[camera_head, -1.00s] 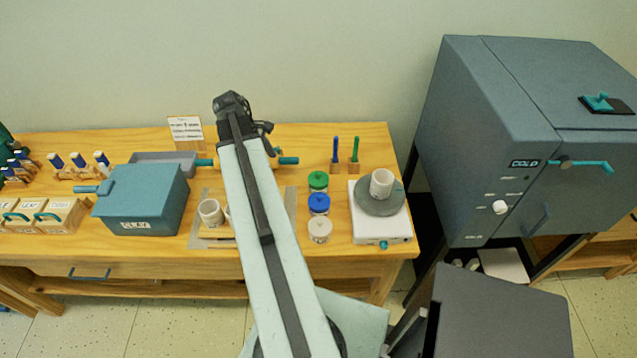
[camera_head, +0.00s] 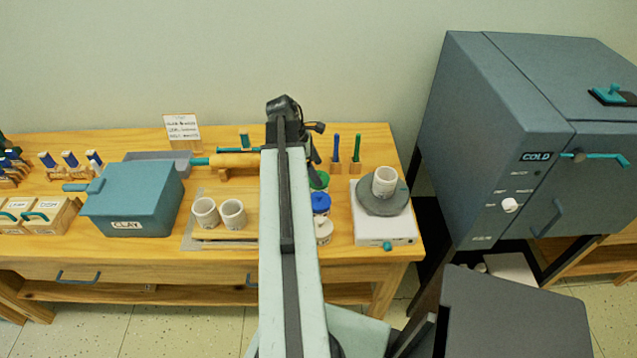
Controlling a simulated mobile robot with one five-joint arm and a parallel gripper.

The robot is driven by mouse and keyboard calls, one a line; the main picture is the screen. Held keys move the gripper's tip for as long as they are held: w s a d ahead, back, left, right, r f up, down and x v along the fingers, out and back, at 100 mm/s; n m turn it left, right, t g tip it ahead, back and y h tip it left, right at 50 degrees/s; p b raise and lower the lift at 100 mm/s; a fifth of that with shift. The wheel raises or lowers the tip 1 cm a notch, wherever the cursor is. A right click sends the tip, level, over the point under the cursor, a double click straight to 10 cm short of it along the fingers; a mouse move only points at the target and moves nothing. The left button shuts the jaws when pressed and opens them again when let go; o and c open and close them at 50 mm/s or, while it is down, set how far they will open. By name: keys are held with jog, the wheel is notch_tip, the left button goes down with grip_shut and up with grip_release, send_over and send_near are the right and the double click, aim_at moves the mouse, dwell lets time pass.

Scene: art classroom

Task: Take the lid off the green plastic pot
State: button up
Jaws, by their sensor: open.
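The pot with the green lid (camera_head: 319,181) stands on the wooden table at the back of a short row of lidded pots. My arm covers its left side, and its lid is on. The pot with the blue lid (camera_head: 321,203) and the pot with the white lid (camera_head: 324,231) stand in front of it. My gripper (camera_head: 314,157) is dark and open, and shows just above and behind the green lid. The arm hides part of it. I cannot tell whether it touches the lid.
A blue and a green upright tool (camera_head: 357,147) stand in wooden blocks right of the pots. A white scale-like device (camera_head: 385,229) bears a grey disc and a white cup (camera_head: 385,181). Two cups (camera_head: 206,212) and a blue clay box (camera_head: 133,202) are left. A grey kiln (camera_head: 530,130) stands right.

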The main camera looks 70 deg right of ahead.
jog(key=shift+b+x, duration=0.45)
jog(key=shift+x, duration=0.7)
jog(key=shift+w+r, duration=0.1)
jog(key=shift+c, duration=0.4)
jog(key=c, duration=1)
jog(key=shift+r, duration=0.1)
notch_tip(320, 180, up, 10)
jog(key=p, duration=1)
